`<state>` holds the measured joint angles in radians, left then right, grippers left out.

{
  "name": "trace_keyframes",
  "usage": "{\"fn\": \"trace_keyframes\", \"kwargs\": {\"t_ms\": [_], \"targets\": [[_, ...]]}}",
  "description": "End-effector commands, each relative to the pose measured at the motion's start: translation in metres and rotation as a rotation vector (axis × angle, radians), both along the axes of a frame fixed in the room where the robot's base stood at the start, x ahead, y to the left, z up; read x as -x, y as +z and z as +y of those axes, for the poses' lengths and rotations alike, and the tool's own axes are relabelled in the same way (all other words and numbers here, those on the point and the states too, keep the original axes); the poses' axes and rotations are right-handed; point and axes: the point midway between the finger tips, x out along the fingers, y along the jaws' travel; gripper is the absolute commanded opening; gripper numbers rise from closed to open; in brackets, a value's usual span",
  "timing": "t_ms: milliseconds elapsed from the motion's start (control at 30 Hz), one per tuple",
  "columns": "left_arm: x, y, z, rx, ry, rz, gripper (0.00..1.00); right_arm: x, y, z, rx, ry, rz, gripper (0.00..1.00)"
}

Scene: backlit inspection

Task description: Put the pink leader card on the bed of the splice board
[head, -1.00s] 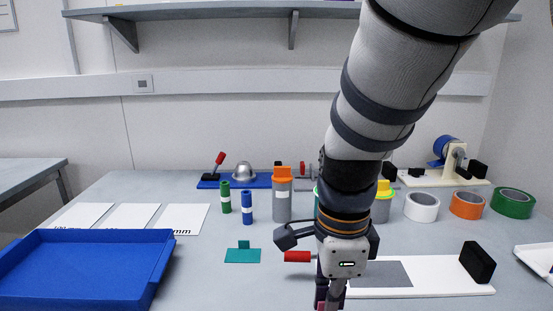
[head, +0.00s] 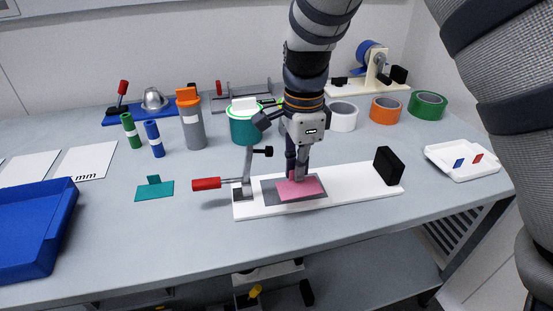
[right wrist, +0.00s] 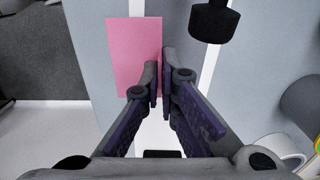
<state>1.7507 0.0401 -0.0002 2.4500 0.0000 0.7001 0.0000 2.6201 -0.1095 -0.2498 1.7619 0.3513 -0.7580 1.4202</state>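The pink card (head: 312,188) is over the grey bed (head: 268,192) of the white splice board (head: 355,189), slightly askew to it. Whether it touches the bed I cannot tell. My right gripper (head: 298,178) points down at the card from above. In the right wrist view, the pink card (right wrist: 134,48) reaches between the nearly closed fingertips (right wrist: 160,88), which appear shut on it; the exact contact is hidden. A red-handled clamp (head: 206,184) stands at the board's left end, a black block (head: 388,165) at its right end. My left gripper is out of view.
A teal card with a tab (head: 154,189) lies left of the board. A blue tray (head: 35,230) is at the far left. Canisters and tape rolls (head: 386,110) stand behind. A white dish (head: 462,160) is at the right. The table in front of the board is clear.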

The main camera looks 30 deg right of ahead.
Motion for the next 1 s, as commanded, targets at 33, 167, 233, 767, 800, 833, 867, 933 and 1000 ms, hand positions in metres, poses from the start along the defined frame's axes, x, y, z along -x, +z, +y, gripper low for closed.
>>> {"fn": "trace_keyframes", "kwargs": {"t_ms": [33,167,233,767,800,833,867,933,1000], "targets": [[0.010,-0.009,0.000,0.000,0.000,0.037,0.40,-0.013,-0.013,-0.003,-0.001,0.001,0.021,0.00],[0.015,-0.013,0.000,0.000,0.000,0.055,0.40,-0.032,-0.011,-0.008,-0.002,0.000,0.019,0.00],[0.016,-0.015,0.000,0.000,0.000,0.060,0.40,-0.038,-0.010,-0.009,-0.001,-0.001,0.017,0.00],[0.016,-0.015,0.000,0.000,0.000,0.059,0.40,-0.043,-0.043,-0.010,-0.001,0.000,0.010,0.00],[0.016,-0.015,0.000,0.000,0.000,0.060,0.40,-0.043,-0.044,-0.010,-0.001,0.000,0.010,0.00],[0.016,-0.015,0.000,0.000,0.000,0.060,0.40,-0.043,-0.044,-0.010,-0.001,0.000,0.010,0.07],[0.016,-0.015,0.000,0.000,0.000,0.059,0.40,-0.043,-0.044,-0.010,-0.001,0.000,0.010,0.14],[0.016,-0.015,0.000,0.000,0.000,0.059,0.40,-0.043,-0.044,-0.010,-0.001,0.000,0.010,0.25],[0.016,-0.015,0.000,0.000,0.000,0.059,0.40,-0.043,-0.044,-0.010,-0.001,0.000,0.010,0.25]]}}
